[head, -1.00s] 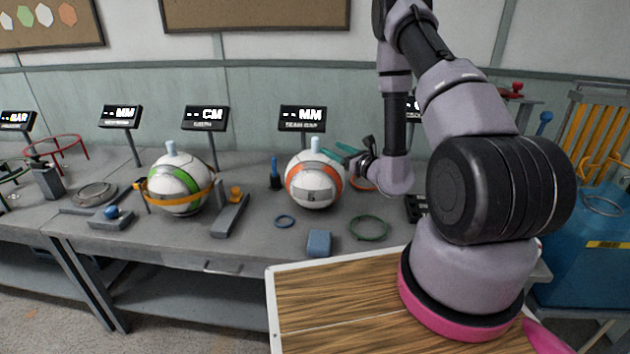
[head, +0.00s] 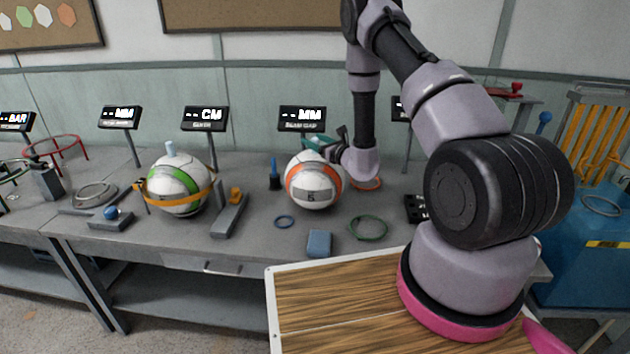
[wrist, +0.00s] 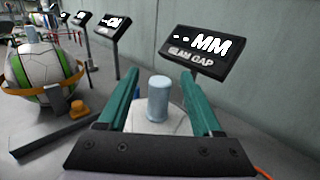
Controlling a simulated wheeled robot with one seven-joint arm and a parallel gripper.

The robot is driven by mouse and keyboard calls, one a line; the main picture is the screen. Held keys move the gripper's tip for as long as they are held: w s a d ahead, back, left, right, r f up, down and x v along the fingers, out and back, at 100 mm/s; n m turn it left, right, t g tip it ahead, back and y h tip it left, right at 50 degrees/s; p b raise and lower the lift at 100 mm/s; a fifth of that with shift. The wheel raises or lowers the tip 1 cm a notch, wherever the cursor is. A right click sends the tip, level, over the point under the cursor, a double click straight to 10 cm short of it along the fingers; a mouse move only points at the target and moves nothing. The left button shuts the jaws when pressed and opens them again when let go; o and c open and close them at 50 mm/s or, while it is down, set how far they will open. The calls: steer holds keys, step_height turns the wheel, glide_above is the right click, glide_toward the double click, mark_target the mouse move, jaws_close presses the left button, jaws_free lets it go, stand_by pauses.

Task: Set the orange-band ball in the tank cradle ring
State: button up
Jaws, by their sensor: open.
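The orange-band ball (head: 313,188) is white with orange and grey patches and sits on the grey bench under the SEAM GAP display. A pale blue peg (wrist: 158,97) stands on its top. My gripper (head: 312,143) is at the ball's top, with its green fingers open. In the wrist view the fingers (wrist: 159,80) stand on either side of the peg, with gaps showing. In the head view the peg is hidden behind my gripper. A grey ring (head: 602,206), likely the cradle ring, lies on top of the blue tank (head: 580,262) at the far right.
A green-patched ball (head: 178,172) with an orange strap stands left, beside a grey block (head: 230,216). Display posts (head: 302,119) stand behind.

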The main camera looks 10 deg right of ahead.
jaws_close()
stand_by(1.4)
